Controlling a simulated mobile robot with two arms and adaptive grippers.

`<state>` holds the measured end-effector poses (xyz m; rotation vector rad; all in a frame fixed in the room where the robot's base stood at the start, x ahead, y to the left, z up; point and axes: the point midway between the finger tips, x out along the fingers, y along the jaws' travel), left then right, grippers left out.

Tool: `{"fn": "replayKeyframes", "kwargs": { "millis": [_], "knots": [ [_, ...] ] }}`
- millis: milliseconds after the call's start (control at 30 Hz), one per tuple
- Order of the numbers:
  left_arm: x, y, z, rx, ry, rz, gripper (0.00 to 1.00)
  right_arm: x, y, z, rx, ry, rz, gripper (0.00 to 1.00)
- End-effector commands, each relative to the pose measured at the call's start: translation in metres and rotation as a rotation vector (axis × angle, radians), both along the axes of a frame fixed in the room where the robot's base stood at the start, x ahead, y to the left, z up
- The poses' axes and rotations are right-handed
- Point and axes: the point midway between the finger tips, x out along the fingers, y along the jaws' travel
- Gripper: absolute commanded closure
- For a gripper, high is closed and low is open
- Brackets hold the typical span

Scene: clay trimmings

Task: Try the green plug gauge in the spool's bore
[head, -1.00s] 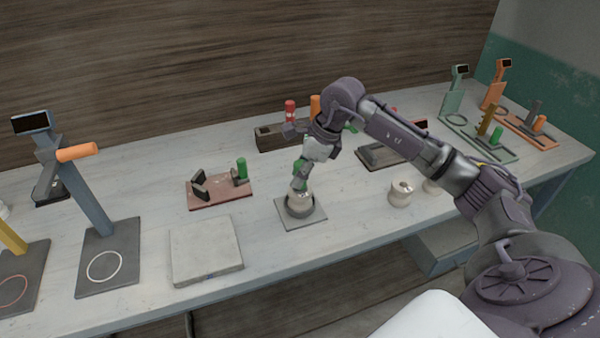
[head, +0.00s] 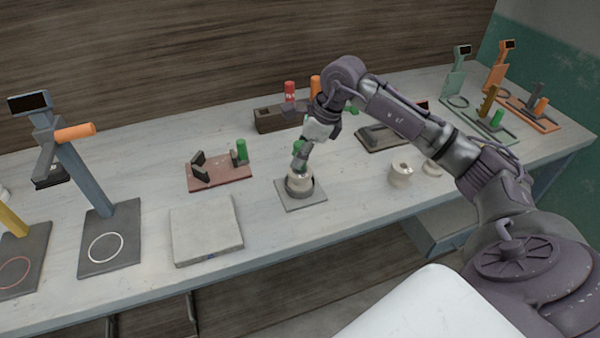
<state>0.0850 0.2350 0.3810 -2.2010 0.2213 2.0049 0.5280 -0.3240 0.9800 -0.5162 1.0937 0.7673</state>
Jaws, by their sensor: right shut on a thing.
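The spool (head: 299,184), a pale cream ring-shaped piece, stands upright on a square grey plate (head: 287,205) near the middle of the bench in the head view. My right gripper (head: 299,158) points down, right above the spool, shut on the green plug gauge (head: 297,147). Only a small patch of the gauge's green shows between the fingers. The gauge's lower end is over or in the spool's bore; the fingers and the small scale hide how deep. My left gripper is not in view.
A pale square slab (head: 205,230) lies left of the plate. A reddish stand (head: 218,172) with another green piece is behind it. A cream spool-like piece (head: 400,174) stands to the right. Gauge stands (head: 108,242) fill the left; a wooden block (head: 275,121) is behind.

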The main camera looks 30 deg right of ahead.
Motion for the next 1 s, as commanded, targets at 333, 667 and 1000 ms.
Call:
{"fn": "replayKeyframes", "kwargs": {
  "millis": [333, 667, 1000],
  "knots": [
    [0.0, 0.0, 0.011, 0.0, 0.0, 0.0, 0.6, -0.002, 0.001, 0.013, -0.001, 0.009, 0.003, 1.0],
    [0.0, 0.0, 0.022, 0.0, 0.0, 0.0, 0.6, -0.001, 0.0, 0.031, -0.001, 0.004, 0.001, 1.0],
    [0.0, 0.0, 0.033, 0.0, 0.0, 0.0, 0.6, -0.001, 0.0, 0.049, 0.0, 0.003, 0.001, 1.0]
  ]
}}
